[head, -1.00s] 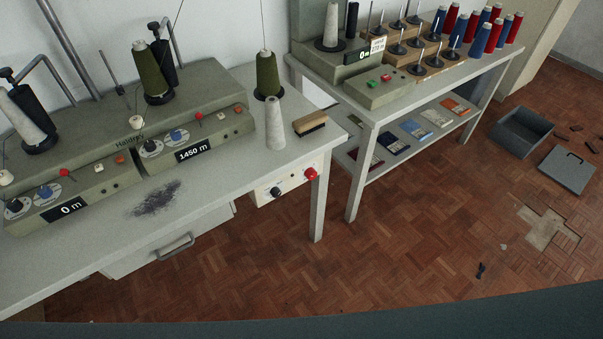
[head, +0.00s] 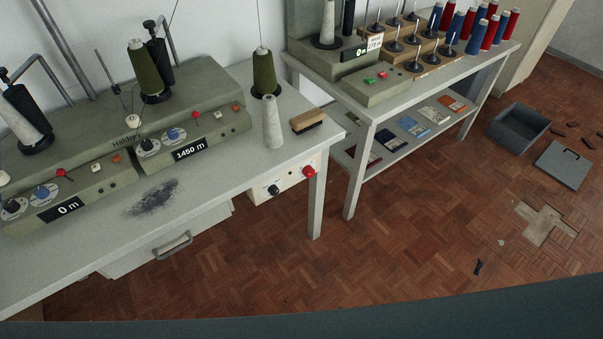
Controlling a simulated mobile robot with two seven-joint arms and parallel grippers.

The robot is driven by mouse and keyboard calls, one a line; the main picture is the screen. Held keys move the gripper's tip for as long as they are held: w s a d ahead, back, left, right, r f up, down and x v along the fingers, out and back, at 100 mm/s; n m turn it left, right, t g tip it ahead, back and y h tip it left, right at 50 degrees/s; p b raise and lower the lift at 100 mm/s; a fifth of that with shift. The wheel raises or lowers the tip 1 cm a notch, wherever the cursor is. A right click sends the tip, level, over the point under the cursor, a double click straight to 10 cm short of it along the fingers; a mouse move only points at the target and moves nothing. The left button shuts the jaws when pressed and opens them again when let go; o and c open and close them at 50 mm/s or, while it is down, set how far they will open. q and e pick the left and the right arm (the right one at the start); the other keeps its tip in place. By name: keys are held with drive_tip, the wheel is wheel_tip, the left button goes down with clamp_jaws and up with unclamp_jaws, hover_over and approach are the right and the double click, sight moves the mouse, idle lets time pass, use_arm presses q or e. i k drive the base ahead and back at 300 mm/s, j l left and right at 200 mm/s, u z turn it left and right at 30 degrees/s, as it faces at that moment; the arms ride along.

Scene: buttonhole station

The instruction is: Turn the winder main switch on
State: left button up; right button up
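The grey-green winder (head: 105,130) stands on the left table, with displays reading 0 m (head: 62,208) and 1450 m (head: 188,149). Its front carries round dials, small red-tipped levers and buttons. A pale control panel (head: 289,183) hangs under the table's right front edge. It bears a black knob (head: 274,189) and a red knob (head: 309,171). Which control is the main switch, and its setting, I cannot tell from here. Neither of my grippers is in view.
A white cone (head: 272,122), an olive cone (head: 264,72) and a brush (head: 308,121) sit at the table's right end. A second table (head: 345,107) holds a smaller machine and several red and blue cones. A grey open box (head: 519,127) stands on the parquet; floor in front is mostly clear.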

sight(308, 171)
drive_tip(key=l, duration=1.2)
drive_tip(key=i+l, duration=0.15)
drive_tip(key=l, duration=1.05)
